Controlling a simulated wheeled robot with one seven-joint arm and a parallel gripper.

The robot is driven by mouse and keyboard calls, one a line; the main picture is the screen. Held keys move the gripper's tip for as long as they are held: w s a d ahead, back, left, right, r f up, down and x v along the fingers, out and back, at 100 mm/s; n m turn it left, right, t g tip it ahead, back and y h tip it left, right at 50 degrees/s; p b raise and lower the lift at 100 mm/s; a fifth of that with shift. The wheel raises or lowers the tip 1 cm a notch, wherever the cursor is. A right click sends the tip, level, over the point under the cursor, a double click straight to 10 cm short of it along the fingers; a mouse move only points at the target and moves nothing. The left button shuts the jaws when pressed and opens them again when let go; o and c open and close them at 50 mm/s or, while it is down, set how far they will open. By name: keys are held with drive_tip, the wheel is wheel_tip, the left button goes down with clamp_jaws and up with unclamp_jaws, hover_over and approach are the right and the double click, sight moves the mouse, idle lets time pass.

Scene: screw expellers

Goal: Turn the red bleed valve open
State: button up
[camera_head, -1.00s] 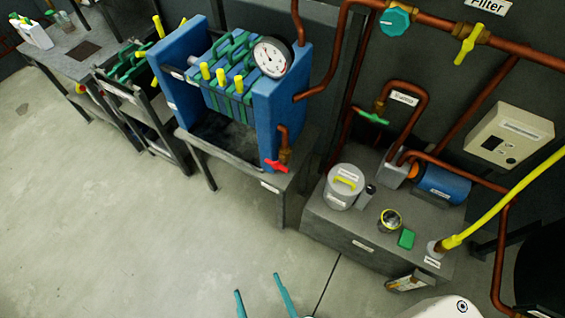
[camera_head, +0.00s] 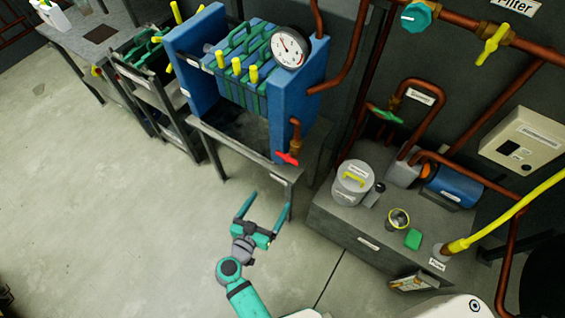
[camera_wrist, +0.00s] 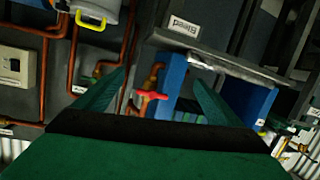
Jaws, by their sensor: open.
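The red bleed valve handle (camera_head: 287,158) sits on a copper fitting at the lower front right of the blue filter press (camera_head: 300,105). In the wrist view the red handle (camera_wrist: 152,95) lies between my two fingers, farther off, with the copper pipe behind it. My gripper (camera_head: 262,203) is open and empty, below and left of the valve in the head view, over the floor in front of the press stand. It also shows in the wrist view (camera_wrist: 160,85) with its green fingers spread. The handle is not touched.
A grey plinth (camera_head: 340,232) with a pot, cup, green block and blue motor (camera_head: 455,187) stands right of the press. A yellow hose (camera_head: 510,215) and copper pipes run at the right. A side table (camera_head: 85,30) stands far left. The floor at left is clear.

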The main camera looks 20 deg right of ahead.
sight(286, 159)
drive_tip(key=w+r+m+h, duration=0.3)
drive_tip(key=w+r+h, duration=0.1)
drive_tip(key=r, duration=0.2)
drive_tip(key=x, duration=1.1)
drive_tip(key=shift+s, duration=0.1)
drive_tip(key=shift+c, duration=0.6)
drive_tip(key=c, duration=0.9)
